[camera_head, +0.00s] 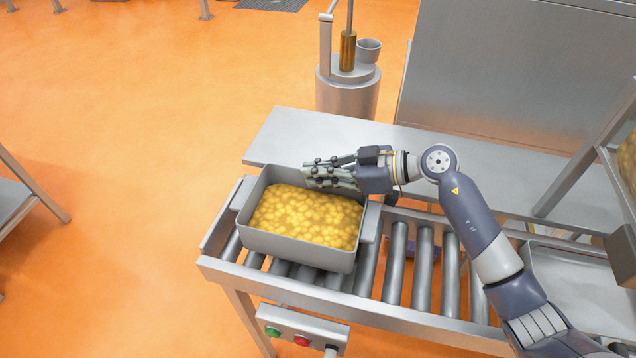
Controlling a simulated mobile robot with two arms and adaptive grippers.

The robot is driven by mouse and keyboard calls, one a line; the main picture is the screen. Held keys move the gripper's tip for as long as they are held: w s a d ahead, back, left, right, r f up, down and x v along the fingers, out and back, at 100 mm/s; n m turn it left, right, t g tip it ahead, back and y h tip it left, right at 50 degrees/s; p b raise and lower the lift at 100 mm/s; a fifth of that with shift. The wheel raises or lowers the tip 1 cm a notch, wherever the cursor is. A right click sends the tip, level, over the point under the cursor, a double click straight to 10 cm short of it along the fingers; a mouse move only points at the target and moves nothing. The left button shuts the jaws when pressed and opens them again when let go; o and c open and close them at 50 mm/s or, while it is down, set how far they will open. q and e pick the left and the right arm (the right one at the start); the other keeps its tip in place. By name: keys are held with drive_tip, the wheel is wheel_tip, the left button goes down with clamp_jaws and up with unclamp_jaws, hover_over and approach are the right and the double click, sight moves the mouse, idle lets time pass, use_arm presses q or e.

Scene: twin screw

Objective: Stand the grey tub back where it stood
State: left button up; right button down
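A grey tub (300,248) filled with yellow lumps (305,215) stands level on the roller conveyor, near its left end. It has a flange on its left and right ends. My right gripper (309,174) reaches in from the right, with its fingers pointing left over the tub's far rim. The fingers lie close together in this view, and I cannot tell whether the rim is between them or whether they are open. My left gripper is not in view.
The conveyor's bare rollers (423,265) run on to the right. A grey shelf (300,137) lies behind the tub. Beyond it stands a metal cylinder (346,97) with a small grey cup (368,50). A button box (302,328) hangs at the front. Open orange floor (130,100) lies left.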

sight(318, 188)
wheel_tip(318, 188, down, 3)
drive_tip(key=shift+s, duration=0.1)
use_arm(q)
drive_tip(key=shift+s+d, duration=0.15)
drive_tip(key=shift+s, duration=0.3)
use_arm(e)
drive_tip(key=c, duration=2.2)
unclamp_jaws()
drive_tip(key=shift+f, duration=0.2)
drive_tip(key=shift+c, duration=0.2)
drive_tip(key=o, duration=0.4)
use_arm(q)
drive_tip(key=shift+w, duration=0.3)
use_arm(e)
drive_tip(key=shift+o, duration=0.2)
